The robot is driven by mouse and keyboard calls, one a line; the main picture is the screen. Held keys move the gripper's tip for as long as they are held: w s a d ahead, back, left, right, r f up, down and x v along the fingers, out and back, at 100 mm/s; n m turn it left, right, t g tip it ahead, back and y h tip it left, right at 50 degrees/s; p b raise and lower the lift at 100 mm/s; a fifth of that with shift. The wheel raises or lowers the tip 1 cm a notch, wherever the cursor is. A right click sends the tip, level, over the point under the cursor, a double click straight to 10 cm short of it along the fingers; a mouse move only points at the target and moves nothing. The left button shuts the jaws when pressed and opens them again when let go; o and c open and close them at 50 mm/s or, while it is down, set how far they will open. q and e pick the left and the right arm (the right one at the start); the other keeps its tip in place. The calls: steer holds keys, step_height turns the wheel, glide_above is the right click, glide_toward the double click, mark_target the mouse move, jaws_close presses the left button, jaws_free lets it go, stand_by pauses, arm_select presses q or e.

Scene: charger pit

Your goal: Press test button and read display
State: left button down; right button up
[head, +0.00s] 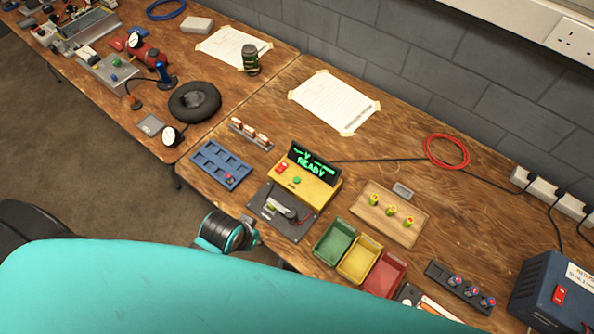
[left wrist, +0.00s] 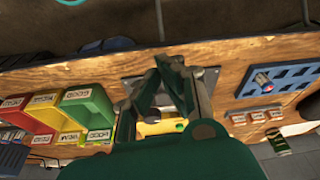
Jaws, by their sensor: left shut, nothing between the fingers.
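The yellow tester (head: 307,189) stands on the workbench. Its raised black display (head: 312,164) shows green text reading "READY", with a dashed line and a "V" above. A green button (head: 297,180) and a red switch (head: 281,168) sit on its top. A dark plate (head: 268,222) in front of it bears a pale object (head: 279,207). My left gripper (head: 252,224) is shut and empty near the bench's front edge, apart from the button. In the left wrist view its fingers (left wrist: 168,66) partly hide the tester (left wrist: 150,128); the green button (left wrist: 180,126) shows. My right gripper is out of view.
A blue tray (head: 221,166) lies left of the tester. Green (head: 334,243), yellow (head: 360,260) and red (head: 385,274) bins stand to its right. A wooden board (head: 372,220) with several yellow pieces lies behind them. A black cable runs back right from the tester.

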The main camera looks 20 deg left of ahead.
arm_select(q)
steer(key=w+d+r+h+p, duration=0.15)
steer(key=w+r, duration=0.25)
steer(key=r, duration=0.4)
steer(key=r+n+t+h+p, duration=0.1)
steer(key=n+t+h+p, duration=0.1)
steer(key=n+t+h, duration=0.15)
glide_above(295, 177)
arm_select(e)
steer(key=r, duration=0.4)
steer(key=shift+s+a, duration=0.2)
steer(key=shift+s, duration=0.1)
arm_select(q)
steer(key=shift+f+b, duration=0.15)
steer(key=shift+b, duration=0.2)
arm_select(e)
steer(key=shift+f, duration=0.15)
arm_select(q)
step_height(295, 177, down, 6)
steer(key=b, duration=0.7)
steer(key=shift+s+f, duration=0.1)
steer(key=shift+f, duration=0.15)
steer(key=shift+f+b, duration=0.6)
steer(key=shift+f, duration=0.35)
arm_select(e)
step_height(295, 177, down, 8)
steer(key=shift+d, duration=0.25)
